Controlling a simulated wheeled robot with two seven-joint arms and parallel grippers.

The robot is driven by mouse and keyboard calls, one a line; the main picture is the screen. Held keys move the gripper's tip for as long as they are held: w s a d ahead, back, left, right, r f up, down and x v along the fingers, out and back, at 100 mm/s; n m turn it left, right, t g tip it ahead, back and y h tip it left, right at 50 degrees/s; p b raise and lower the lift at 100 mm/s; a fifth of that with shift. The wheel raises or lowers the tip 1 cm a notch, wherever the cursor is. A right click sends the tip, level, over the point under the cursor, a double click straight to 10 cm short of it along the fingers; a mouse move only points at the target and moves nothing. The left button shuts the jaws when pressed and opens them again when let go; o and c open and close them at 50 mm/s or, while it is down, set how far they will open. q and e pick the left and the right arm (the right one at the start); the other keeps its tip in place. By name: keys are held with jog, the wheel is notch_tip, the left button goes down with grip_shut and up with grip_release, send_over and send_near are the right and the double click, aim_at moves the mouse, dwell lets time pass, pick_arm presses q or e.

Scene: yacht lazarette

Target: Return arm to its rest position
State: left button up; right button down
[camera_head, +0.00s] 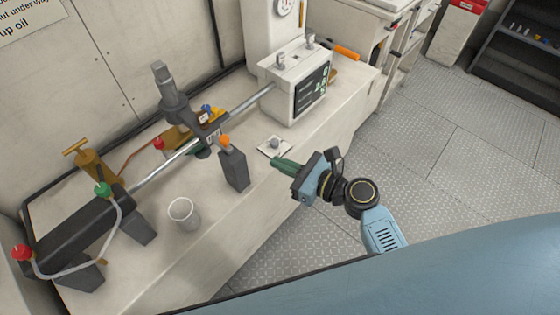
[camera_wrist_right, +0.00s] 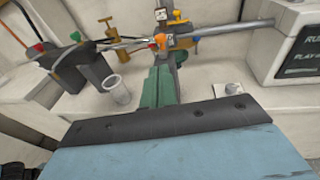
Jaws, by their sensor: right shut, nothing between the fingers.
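My right gripper (camera_head: 282,164) reaches over the front edge of the bench (camera_head: 215,245) in the head view. Its green fingers are together with nothing between them. They point left, beside a small white plate with a grey knob (camera_head: 275,146). In the right wrist view the green fingers (camera_wrist_right: 160,86) point at the bench fittings, with the plate (camera_wrist_right: 230,89) to their right. My left gripper is not in view.
A clear cup (camera_head: 184,213) stands near the bench's front edge. A dark block with an orange top (camera_head: 233,168) stands left of my gripper. A metal rod (camera_head: 165,164) runs to a white box with a screen (camera_head: 297,88). Open grated floor (camera_head: 420,150) lies right.

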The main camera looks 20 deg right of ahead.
jog(key=s+d+f+n+g+h+b, duration=0.15)
jog(key=s+f+n, duration=0.25)
jog(key=f, duration=0.6)
jog(key=s+d+f+n+g+h+b, duration=0.1)
jog(key=s+f+n+g+h, duration=0.25)
jog(key=f, duration=0.65)
jog(key=s+d+f+n+g+h+b, duration=0.15)
jog(key=s+f+n, duration=0.3)
jog(key=f, duration=0.65)
jog(key=s+d+f+n+g+h+b, duration=0.1)
jog(key=s+d+f+n, duration=0.2)
jog(key=s+f+n, duration=0.2)
jog(key=s+d+f+n+g+h+b, duration=0.1)
jog(key=s+f+n, duration=0.5)
jog(key=s, duration=0.6)
jog(key=s+d+f+n+g+h+b, duration=0.1)
jog(key=s+d+f+n+g+h, duration=0.1)
jog(key=s+d+f+n, duration=0.3)
jog(key=s+n+g, duration=0.1)
jog(key=s+n, duration=0.1)
jog(key=s, duration=0.2)
jog(key=shift+f, duration=0.4)
